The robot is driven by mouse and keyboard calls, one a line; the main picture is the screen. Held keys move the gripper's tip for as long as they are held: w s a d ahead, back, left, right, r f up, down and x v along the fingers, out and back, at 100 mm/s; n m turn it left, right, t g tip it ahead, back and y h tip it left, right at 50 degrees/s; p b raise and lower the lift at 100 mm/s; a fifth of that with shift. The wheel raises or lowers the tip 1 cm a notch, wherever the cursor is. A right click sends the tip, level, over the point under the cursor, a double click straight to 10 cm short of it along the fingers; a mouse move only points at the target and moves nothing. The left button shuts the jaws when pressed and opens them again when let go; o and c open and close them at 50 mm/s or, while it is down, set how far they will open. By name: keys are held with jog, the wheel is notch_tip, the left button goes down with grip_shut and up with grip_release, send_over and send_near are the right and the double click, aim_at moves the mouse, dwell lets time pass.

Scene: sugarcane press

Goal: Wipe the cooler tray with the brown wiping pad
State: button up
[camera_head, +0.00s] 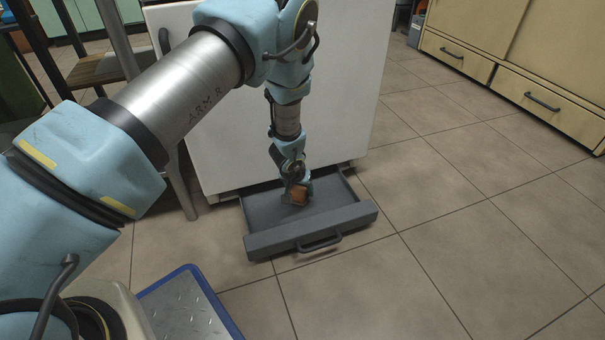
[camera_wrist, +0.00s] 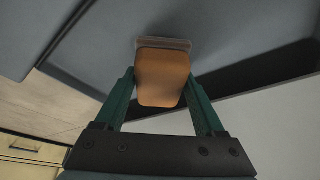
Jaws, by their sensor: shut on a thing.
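The cooler tray (camera_head: 335,216) is a dark grey drawer pulled out at the foot of a white cooler, with a handle on its front. My gripper (camera_head: 296,187) points down into the tray. It is shut on the brown wiping pad (camera_head: 300,196). In the wrist view the pad (camera_wrist: 162,77) sits between the two green fingers of my gripper (camera_wrist: 163,92), with a pale edge at its far end against the grey tray surface (camera_wrist: 225,30). The pad appears to touch the tray floor, but I cannot tell exactly. My arm hides part of the cooler.
The white cooler (camera_head: 350,90) stands right behind the tray. A metal-legged stool (camera_head: 105,68) with a wooden seat is at the left. Yellow cabinets (camera_head: 510,60) with dark handles stand at the upper right. The tiled floor (camera_head: 450,220) right of the tray is clear.

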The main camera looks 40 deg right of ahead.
jog(key=shift+r+p, duration=1.9)
jog(key=shift+r, duration=0.8)
jog(key=shift+a+f, duration=0.1)
jog(key=shift+a, duration=0.05)
